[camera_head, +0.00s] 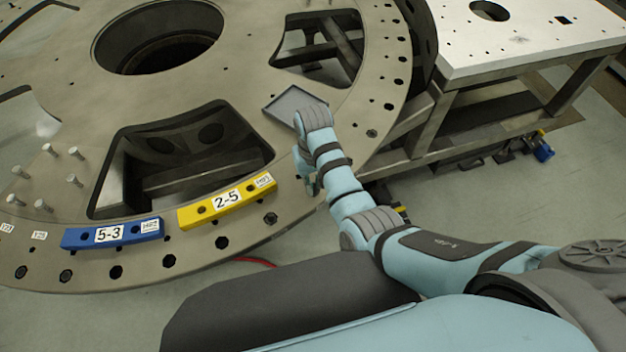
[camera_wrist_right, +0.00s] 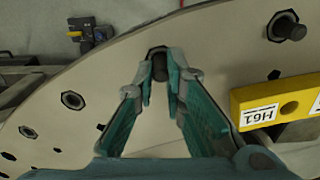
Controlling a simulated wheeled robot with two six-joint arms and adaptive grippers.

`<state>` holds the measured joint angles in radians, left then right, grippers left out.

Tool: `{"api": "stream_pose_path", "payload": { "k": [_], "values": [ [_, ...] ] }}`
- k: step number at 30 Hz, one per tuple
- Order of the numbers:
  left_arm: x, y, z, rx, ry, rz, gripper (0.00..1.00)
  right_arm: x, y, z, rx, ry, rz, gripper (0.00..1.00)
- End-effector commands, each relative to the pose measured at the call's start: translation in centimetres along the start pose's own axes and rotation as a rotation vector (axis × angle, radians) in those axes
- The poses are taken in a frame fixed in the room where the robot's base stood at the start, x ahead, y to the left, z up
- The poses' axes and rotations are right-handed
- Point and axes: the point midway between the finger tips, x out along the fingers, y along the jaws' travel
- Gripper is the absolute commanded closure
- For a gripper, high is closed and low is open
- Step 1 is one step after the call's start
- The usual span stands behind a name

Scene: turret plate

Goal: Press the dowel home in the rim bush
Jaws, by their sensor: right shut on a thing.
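My right gripper (camera_head: 306,188) is over the rim of the turret plate (camera_head: 300,205), right of the yellow block. In the right wrist view, its fingertips (camera_wrist_right: 161,78) are closed on a short dark dowel (camera_wrist_right: 159,68). The dowel is lined up with a dark rim bush (camera_wrist_right: 157,50), partly hidden behind the dowel and fingers. I cannot tell how deep the dowel sits. My left gripper is not in view.
A yellow block marked 2-5 (camera_head: 227,202) and a blue block marked 5-3 (camera_head: 112,234) lie along the rim. A grey tray (camera_head: 283,101) lies behind my wrist. Several upright pins (camera_head: 74,181) stand at left. Large openings cut through the plate. A metal table (camera_head: 530,45) stands at right.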

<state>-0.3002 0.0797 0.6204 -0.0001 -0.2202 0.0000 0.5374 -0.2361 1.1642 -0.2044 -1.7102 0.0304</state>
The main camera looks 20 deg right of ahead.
Motion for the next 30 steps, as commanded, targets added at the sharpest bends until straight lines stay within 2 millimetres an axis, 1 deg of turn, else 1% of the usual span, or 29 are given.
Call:
{"api": "stream_pose_path", "payload": {
  "k": [30],
  "values": [
    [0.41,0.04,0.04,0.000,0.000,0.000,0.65,0.95,-0.01,0.11,0.000,-0.003,0.000,1.00]
  ]
}}
